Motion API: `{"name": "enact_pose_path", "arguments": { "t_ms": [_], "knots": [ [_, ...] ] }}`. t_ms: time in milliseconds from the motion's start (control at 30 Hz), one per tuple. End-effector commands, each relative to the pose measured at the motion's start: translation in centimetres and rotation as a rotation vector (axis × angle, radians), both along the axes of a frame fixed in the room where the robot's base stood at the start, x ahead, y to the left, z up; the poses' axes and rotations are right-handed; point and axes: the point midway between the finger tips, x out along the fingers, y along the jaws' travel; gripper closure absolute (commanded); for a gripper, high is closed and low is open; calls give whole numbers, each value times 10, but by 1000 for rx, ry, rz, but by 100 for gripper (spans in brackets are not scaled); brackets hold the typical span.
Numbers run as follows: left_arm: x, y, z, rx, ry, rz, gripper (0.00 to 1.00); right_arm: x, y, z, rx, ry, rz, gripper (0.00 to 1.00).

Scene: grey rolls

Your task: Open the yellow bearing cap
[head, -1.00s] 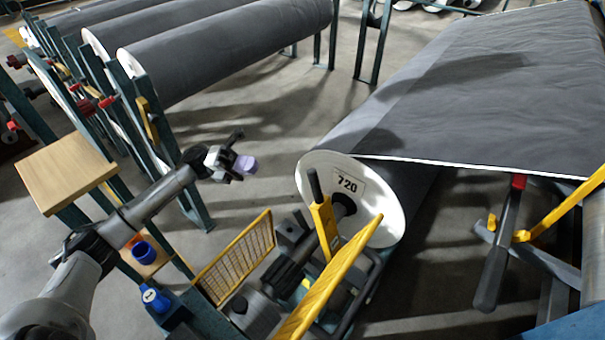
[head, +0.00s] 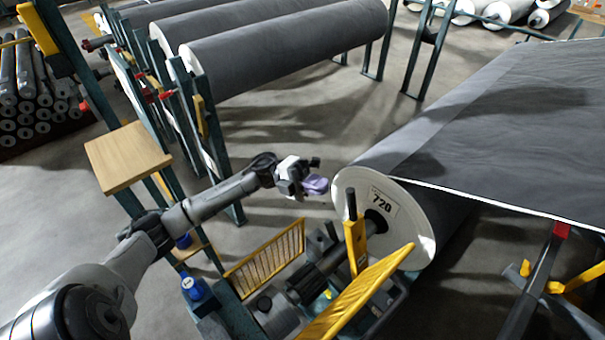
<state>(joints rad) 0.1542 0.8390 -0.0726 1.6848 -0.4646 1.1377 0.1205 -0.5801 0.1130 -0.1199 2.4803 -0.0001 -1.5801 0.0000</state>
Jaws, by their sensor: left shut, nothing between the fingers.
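The yellow bearing cap (head: 356,246) stands upright with a dark handle on top, at the near end of the roll's shaft. It is in front of the roll's white end disc (head: 410,222), marked 720. Whether the cap is latched cannot be told. My left gripper (head: 311,178) is shut, with a lilac part at its end. It is up and to the left of the cap, apart from it, and appears near the left edge of the disc. My right gripper is not in view.
A yellow mesh guard (head: 265,258) and a slanted yellow panel (head: 360,292) flank the shaft and cap. A wooden board (head: 127,157) and a blue container (head: 195,289) are at left. Grey rolls (head: 285,48) lie on racks behind. Floor between racks and roll is clear.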

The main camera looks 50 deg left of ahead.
Motion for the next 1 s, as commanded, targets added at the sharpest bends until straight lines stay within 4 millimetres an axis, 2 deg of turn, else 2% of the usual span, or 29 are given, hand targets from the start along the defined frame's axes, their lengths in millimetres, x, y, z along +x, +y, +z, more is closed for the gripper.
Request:
{"name": "enact_pose_path", "arguments": {
  "t_ms": [33, 200, 400, 1000],
  "knots": [
    [2, -9, 6, -2, -2, -1, 100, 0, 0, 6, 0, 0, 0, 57],
    [8, -29, 11, -2, -1, -2, 100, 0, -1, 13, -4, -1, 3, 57],
    [11, -41, 14, 0, -1, 0, 100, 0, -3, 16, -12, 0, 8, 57],
    [14, -43, 18, 14, 1, 8, 100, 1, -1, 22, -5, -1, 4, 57]
  ]
}}
